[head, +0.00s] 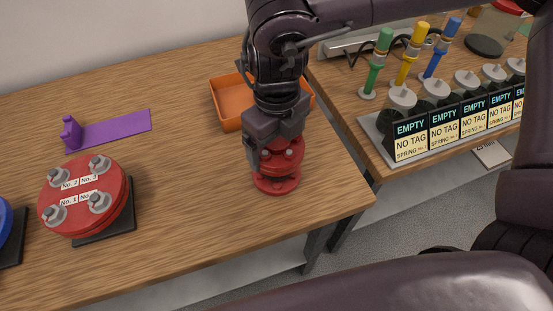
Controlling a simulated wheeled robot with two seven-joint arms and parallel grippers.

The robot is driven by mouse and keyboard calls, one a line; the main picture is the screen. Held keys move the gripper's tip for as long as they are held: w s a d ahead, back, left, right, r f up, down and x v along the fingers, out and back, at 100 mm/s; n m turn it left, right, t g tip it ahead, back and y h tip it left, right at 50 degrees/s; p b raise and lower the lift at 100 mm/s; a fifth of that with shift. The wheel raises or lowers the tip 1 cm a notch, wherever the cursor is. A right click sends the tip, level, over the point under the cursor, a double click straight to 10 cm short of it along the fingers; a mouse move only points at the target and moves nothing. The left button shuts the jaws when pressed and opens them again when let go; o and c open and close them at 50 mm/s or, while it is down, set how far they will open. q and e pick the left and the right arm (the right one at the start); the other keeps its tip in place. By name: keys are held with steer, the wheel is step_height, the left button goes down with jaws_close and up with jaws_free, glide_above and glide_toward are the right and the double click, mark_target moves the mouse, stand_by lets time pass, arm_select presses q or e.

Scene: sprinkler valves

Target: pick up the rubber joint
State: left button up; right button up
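A red flanged piece (276,185) stands upright on the wooden table near its right front corner. It has an upper and a lower red flange with a dark band between them, and looks like the rubber joint. My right gripper (275,145) points down right over its upper flange and hides part of it. The fingertips do not show clearly, so I cannot tell whether they are apart or closed on the piece. My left gripper is not in view.
An orange tray (228,105) sits behind my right gripper. A red round valve cover (75,205) with bolts and a purple holder (110,130) are at left. The right table holds tagged boxes (445,125) and colored tools (378,62). The front middle is clear.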

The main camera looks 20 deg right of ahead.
steer(key=c, duration=0.9)
steer(key=shift+w, duration=0.1)
steer(key=shift+c, duration=0.5)
steer(key=shift+r, duration=0.15)
